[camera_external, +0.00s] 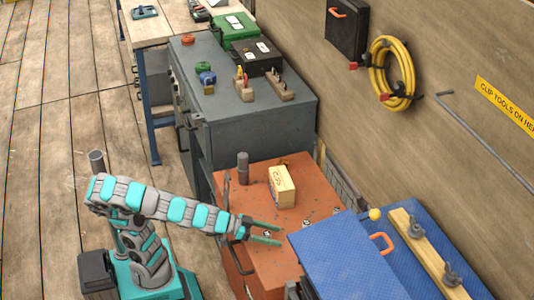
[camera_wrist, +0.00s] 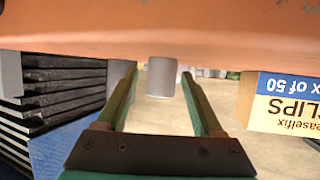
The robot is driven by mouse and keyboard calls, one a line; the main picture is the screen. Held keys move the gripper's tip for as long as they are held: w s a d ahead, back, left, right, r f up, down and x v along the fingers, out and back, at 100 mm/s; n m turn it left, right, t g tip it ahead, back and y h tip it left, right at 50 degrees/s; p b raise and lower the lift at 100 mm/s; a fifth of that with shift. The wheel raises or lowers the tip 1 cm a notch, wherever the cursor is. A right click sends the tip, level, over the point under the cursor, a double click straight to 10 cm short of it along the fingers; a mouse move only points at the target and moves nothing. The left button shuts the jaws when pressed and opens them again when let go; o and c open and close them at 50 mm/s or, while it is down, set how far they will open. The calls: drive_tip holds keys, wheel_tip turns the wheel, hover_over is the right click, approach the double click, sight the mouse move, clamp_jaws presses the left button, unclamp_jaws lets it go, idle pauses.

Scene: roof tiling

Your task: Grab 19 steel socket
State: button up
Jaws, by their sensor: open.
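My gripper (camera_external: 281,233) is open low over the orange cabinet top, with its two green fingers pointing right. A small socket (camera_external: 267,233) with a pale and dark end shows between the fingers in the external view. In the wrist view, which is upside down, a plain grey steel cylinder (camera_wrist: 162,77) stands on the orange surface between the fingers (camera_wrist: 160,75), with a gap on either side. Another small socket (camera_external: 307,222) lies farther right on the cabinet. No size marking is readable, so I cannot tell which socket is the 19.
A cardboard clips box (camera_external: 282,186) stands on the orange cabinet top (camera_external: 255,200); it also shows in the wrist view (camera_wrist: 285,105). A dark cylinder (camera_external: 243,167) stands at the back left. A blue case (camera_external: 345,260) rises close on the right. A grey cabinet (camera_external: 255,125) stands behind.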

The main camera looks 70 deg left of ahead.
drive_tip(key=shift+w+d+f, duration=0.2)
drive_tip(key=shift+w+f, duration=0.05)
drive_tip(key=shift+w, duration=0.3)
clamp_jaws()
idle(0.4)
